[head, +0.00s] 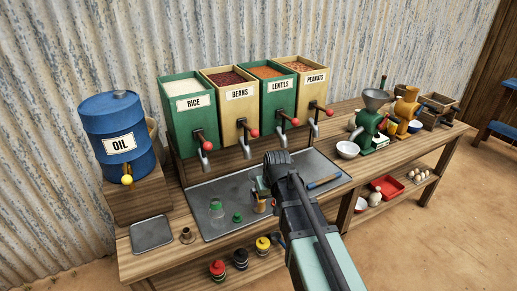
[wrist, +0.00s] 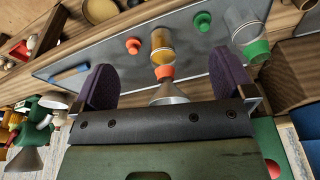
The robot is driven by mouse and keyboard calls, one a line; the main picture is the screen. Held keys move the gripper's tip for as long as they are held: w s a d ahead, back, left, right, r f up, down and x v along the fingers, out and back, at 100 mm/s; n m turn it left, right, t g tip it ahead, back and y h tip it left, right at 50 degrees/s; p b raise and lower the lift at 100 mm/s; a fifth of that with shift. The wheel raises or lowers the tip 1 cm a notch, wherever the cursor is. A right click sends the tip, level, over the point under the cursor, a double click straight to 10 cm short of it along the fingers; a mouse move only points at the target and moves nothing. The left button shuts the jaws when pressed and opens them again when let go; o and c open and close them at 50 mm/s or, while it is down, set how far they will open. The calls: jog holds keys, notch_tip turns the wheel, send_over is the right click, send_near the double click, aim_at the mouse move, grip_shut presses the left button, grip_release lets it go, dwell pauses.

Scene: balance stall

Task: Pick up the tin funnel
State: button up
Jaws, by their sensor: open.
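The tin funnel (wrist: 170,94) is a grey metal cone in the wrist view, wide end towards my gripper. Its narrow end meets the orange neck of a clear bottle (wrist: 162,45) with yellowish-brown contents, and it appears to sit in that neck. My gripper (wrist: 164,80) is open, with one purple pad on each side of the funnel and a gap to both. My gripper's palm hides part of the funnel's wide end. In the head view my gripper (head: 268,182) is over the metal tray, close to the bottle (head: 260,204); the funnel is hard to make out there.
A clear bottle with a green collar (head: 217,209), a loose green cap (head: 237,217) and a loose orange cap (wrist: 133,45) are nearby on the metal tray (head: 205,230). A blue-handled tool (head: 324,181) lies at right. Dispensers with red-knobbed spouts (head: 240,122) stand behind.

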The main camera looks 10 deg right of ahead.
jog(key=n+t+p, duration=0.1)
jog(key=t+p, duration=0.1)
jog(key=p, duration=0.2)
send_near(261, 170)
jog(key=s+a+r, duration=0.1)
jog(key=s+r, duration=0.1)
jog(key=s, duration=0.2)
jog(key=b+x, duration=0.7)
jog(key=shift+a+f, duration=0.1)
jog(key=shift+f, duration=0.35)
jog(key=shift+r, duration=0.1)
jog(key=b+x, duration=0.4)
jog(key=x, duration=0.1)
jog(key=shift+w+a+b, duration=0.1)
jog(key=shift+w+b, duration=0.05)
jog(key=shift+b, duration=0.25)
jog(key=shift+r, duration=0.15)
jog(key=c, duration=0.8)
jog(key=shift+r+p, duration=0.1)
jog(key=shift+p, duration=0.25)
